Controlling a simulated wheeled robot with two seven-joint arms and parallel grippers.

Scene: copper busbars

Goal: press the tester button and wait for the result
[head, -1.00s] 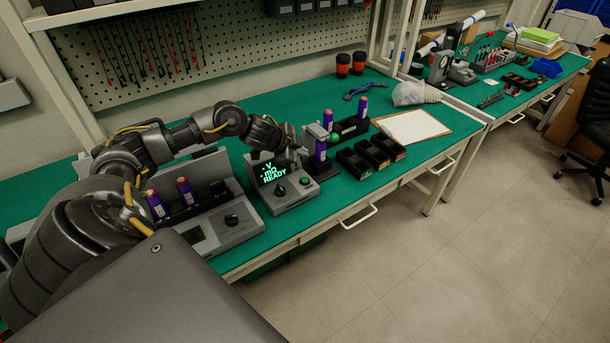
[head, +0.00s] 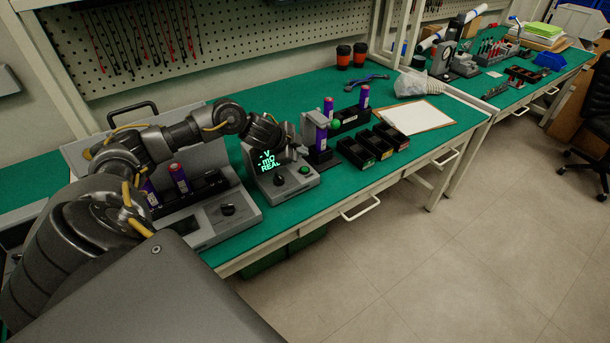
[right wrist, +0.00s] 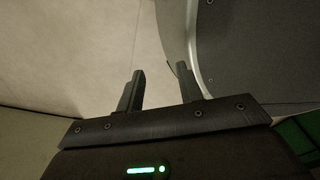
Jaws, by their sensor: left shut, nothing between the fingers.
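The tester (head: 283,187) is a small grey box with a tilted dark screen (head: 268,163), a black knob and a green button (head: 304,170) on its front. Its screen shows green text with dashes before V and mΩ, and a last line that starts with REA; its end is unclear. My left gripper (head: 293,150) is shut and empty, above the tester at the screen's right edge. It appears apart from the button, just behind it in the picture. A purple cell (head: 321,138) stands in a grey fixture right of the tester. My right gripper (right wrist: 160,88) is open and empty in the right wrist view.
A larger grey unit (head: 215,222) holding purple cells stands left of the tester. Black bins (head: 372,145), a white sheet (head: 413,117) and two dark cups (head: 343,57) lie further right on the green bench. The right gripper is over floor.

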